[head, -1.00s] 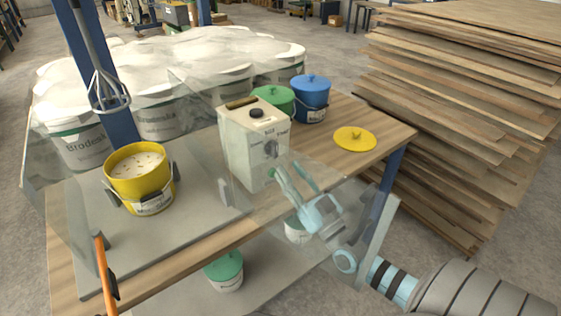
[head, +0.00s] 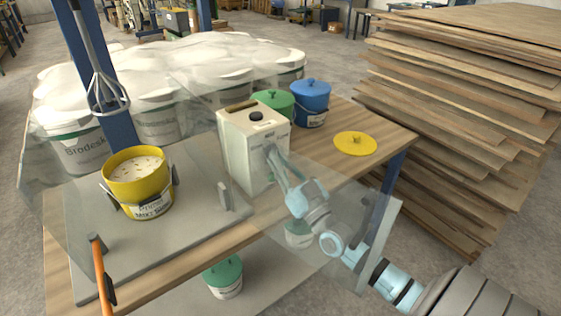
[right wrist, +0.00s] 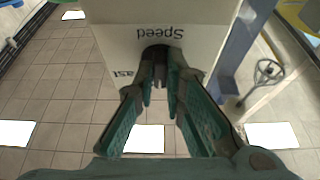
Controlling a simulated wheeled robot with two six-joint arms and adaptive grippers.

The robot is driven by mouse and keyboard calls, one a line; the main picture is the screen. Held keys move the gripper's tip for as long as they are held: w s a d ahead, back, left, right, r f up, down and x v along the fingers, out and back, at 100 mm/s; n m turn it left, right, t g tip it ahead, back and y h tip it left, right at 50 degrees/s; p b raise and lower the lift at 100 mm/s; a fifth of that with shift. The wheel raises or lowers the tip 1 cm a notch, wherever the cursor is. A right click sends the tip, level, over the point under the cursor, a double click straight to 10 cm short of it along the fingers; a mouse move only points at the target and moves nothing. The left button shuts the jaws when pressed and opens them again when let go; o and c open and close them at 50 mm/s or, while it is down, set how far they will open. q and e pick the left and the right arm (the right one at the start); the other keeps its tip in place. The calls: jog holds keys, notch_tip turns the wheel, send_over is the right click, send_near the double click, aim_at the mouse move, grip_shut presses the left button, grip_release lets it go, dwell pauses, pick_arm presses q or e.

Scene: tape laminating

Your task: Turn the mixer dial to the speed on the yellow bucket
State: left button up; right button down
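The mixer control box (head: 240,150) is cream and stands on the table. Its dark dial (right wrist: 155,50) sits under the upside-down word "Speed" in the right wrist view, with part of "Fast" to its left. My right gripper (head: 268,152) reaches the box front from the right. In the right wrist view its green-padded fingertips (right wrist: 159,76) stand on both sides of the dial and appear closed on it. The fingers partly hide the dial, so its setting is unclear. My left gripper is out of view.
A whisk (head: 102,90) hangs above the bucket. Transparent guard panels stand around the table (head: 385,140). Green (head: 275,100) and blue (head: 311,105) buckets stand behind the box, and a yellow lid (head: 355,144) lies to its right. An orange-handled lever (head: 99,262) is at front left.

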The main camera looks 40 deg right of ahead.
jog(key=shift+r+n, duration=0.1)
jog(key=shift+n, duration=0.5)
jog(key=shift+d+r+n+g+y+p, duration=0.15)
jog(key=shift+n+g+y+p, duration=0.2)
jog(key=shift+n+y, duration=1.25)
jog(key=shift+d+n+g+y+p, duration=0.15)
jog(key=shift+n+g+y+p, duration=0.25)
jog(key=shift+n, duration=2.2)
jog(key=shift+d+r+n+g+y+p, duration=0.1)
jog(key=shift+d+n+g+y+p, duration=0.2)
jog(key=shift+n+y, duration=1.3)
jog(key=shift+a+n+g+h, duration=0.15)
jog(key=shift+n+g+h, duration=0.2)
jog(key=shift+n, duration=0.35)
jog(key=c, duration=1.7)
grip_release()
jog(key=shift+o, duration=0.2)
jog(key=shift+w+f, duration=0.1)
